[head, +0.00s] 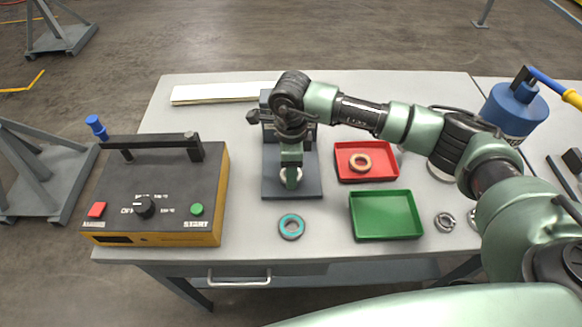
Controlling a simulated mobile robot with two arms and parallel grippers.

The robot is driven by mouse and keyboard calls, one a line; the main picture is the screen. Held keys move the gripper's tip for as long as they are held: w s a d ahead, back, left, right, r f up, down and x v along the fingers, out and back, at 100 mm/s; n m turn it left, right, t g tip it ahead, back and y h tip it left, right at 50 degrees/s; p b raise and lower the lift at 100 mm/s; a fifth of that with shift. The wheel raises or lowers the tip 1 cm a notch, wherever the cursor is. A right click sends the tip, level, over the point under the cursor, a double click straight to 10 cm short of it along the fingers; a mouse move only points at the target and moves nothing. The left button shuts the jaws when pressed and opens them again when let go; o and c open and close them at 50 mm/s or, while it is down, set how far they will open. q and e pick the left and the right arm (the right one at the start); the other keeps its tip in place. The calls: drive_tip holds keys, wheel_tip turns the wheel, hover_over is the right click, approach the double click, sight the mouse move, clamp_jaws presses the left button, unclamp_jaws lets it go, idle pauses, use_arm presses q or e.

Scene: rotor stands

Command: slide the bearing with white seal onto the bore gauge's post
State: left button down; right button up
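The bore gauge (272,187) stands mid-table, with a dark grey base plate and a dark upright body behind. My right gripper (291,180) points down over its plate, and my arm covers much of the gauge. A pale ring, seemingly the bearing with white seal (283,175), shows on both sides of the green fingers, which look closed on it. The fingers and arm hide the gauge's post, so I cannot tell whether the bearing is around it or apart from it. My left gripper is not in view.
A bearing with teal seal (291,227) lies in front of the gauge. A red tray (341,177) holds a bearing with orange seal (360,162). The green tray (386,234) is empty; a steel bearing (445,222) lies beside it. A heater box (150,200) stands left.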

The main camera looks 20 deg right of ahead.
drive_tip(key=o, duration=1.8)
drive_tip(key=shift+c, duration=0.2)
drive_tip(key=shift+r+p, duration=1.95)
drive_tip(key=shift+r, duration=2.6)
drive_tip(key=shift+s+f, duration=0.1)
